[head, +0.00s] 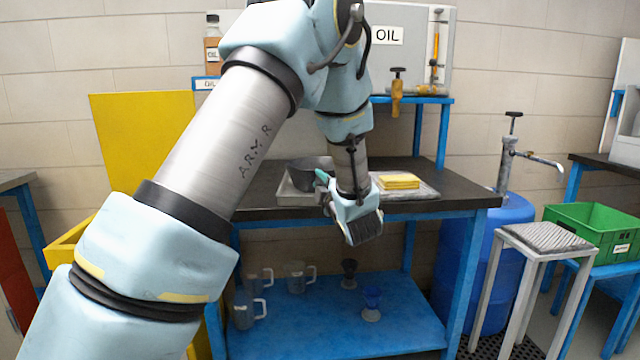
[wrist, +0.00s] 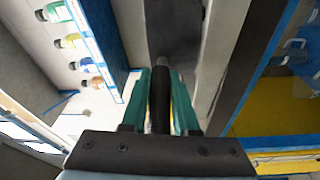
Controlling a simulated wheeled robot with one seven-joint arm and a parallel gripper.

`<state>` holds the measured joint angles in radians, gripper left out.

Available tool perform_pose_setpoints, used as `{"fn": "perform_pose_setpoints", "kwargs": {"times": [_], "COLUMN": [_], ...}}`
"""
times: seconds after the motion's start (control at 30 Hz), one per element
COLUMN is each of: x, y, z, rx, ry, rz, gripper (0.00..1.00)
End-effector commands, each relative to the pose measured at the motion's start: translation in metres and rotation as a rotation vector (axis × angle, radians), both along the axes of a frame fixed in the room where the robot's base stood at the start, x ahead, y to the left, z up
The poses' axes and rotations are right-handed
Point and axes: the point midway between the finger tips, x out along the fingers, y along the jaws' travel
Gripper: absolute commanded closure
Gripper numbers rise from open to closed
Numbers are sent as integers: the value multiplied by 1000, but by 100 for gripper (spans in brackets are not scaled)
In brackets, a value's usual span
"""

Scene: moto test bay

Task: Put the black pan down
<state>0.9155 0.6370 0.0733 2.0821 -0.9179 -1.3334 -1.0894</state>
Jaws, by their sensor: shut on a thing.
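The black pan (head: 306,172) is at the left part of the dark bench top, within the outline of a shallow grey metal tray (head: 290,193). I cannot tell whether it rests on the tray or hangs just above it. My gripper (head: 322,178) is at the near right side of the pan. In the wrist view its teal fingers are shut on the pan's black handle (wrist: 160,105), which runs between them towards the dark pan body (wrist: 174,32). My wrist hides part of the tray and pan in the head view.
Folded yellow cloths (head: 399,181) lie on a grey mat right of my gripper. Clear jugs (head: 298,277) and funnels (head: 371,304) stand on the blue lower shelf (head: 320,325). A blue drum (head: 462,265), a stool (head: 545,238) and a green crate (head: 598,230) are at the right.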

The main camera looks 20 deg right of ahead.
Motion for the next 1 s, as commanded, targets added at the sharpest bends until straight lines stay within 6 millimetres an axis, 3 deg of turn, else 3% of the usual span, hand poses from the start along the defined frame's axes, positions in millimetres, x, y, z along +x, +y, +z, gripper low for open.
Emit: {"fn": "perform_pose_setpoints", "kwargs": {"times": [0.43, 0.47, 0.7, 1.0], "x": [0, 0, 0, 0], "y": [0, 0, 0, 0], "z": [-9, -10, -8, -7], "rx": [-2, -1, -1, 0], "ry": [-2, -1, -1, 0], "rz": [1, 0, 0, 0], "gripper": [100, 71, 44, 42]}}
